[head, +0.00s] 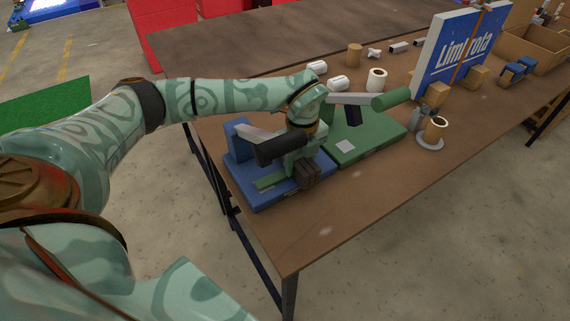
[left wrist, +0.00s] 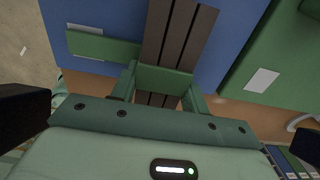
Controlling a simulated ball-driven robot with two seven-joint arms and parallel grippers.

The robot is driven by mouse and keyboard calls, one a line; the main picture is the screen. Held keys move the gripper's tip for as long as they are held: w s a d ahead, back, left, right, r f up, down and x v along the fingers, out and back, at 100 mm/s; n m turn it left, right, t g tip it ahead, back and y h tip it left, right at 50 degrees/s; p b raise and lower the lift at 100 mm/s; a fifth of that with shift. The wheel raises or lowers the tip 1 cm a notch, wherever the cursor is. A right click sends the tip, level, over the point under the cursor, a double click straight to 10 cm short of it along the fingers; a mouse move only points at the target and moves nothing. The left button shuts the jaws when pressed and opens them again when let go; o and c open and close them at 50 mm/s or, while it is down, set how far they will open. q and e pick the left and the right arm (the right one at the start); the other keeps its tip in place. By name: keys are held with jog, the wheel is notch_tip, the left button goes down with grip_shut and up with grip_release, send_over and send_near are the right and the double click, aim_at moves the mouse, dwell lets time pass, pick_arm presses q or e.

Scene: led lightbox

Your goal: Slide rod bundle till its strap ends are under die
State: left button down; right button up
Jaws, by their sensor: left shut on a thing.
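The rod bundle (head: 308,172) is a set of dark brown square rods on the blue press (head: 262,199). In the left wrist view its rods (left wrist: 178,35) run up the picture over the blue base. My left gripper (left wrist: 163,92) is shut on the bundle, with a green finger on either side. A green bar crosses the rods between the fingers; I cannot tell whether it is strap or gripper. A green strip (left wrist: 100,47) lies beside the rods on the blue base. The die and strap ends cannot be made out. My right gripper is not in view.
The blue press's black handle (head: 278,150) is close beside my left gripper. A green press (head: 372,147) with a green handle (head: 391,98) stands to the right. Farther along are a cup on a disc (head: 434,132), white rolls and a blue sign (head: 460,52). The front right tabletop is clear.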

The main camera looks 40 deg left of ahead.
pick_arm(q)
jog(key=c, duration=0.8)
grip_release()
jog(key=shift+f, duration=0.35)
jog(key=shift+c, duration=0.2)
jog(key=shift+o, duration=1)
jog(key=shift+w+f, duration=0.1)
jog(key=shift+w, duration=0.1)
jog(key=shift+s, duration=0.1)
notch_tip(320, 180, up, 17)
jog(key=p, duration=0.3)
jog(key=shift+p, duration=0.35)
